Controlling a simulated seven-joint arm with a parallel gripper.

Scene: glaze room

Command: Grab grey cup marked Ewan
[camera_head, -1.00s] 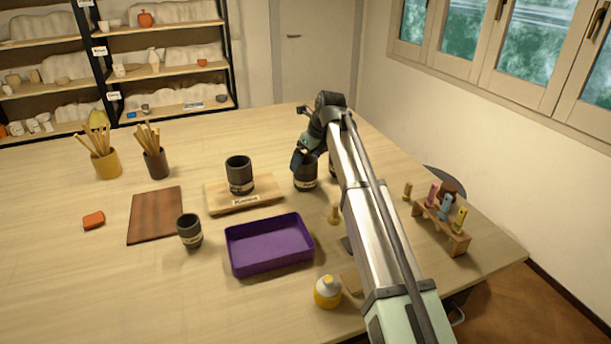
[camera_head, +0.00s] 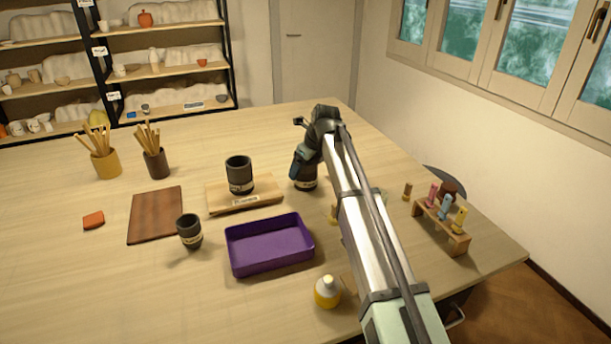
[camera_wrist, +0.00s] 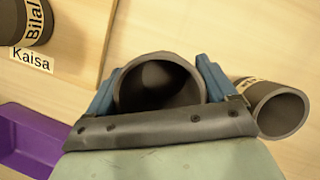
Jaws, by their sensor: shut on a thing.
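My gripper (camera_wrist: 158,88) has its blue fingers on either side of a dark grey cup (camera_wrist: 130,103), shut on it. The cup is upright on the table in the head view (camera_head: 307,184), right of the wooden board. It has a pale label, too small to read there and hidden in the wrist view. A second grey cup (camera_wrist: 288,112) stands close by the right finger in the wrist view. Its label is only partly visible and I cannot read it. A grey cup marked Bilal (camera_wrist: 35,25) stands on the board (camera_head: 245,203), which has a tag reading Kaisa.
A purple tray (camera_head: 275,262) lies in front of the board. A smaller dark labelled cup (camera_head: 189,232) stands left of it. A yellow and white bottle (camera_head: 327,292) is near the front. A peg rack (camera_head: 442,230) stands right of my arm. The left front table is clear.

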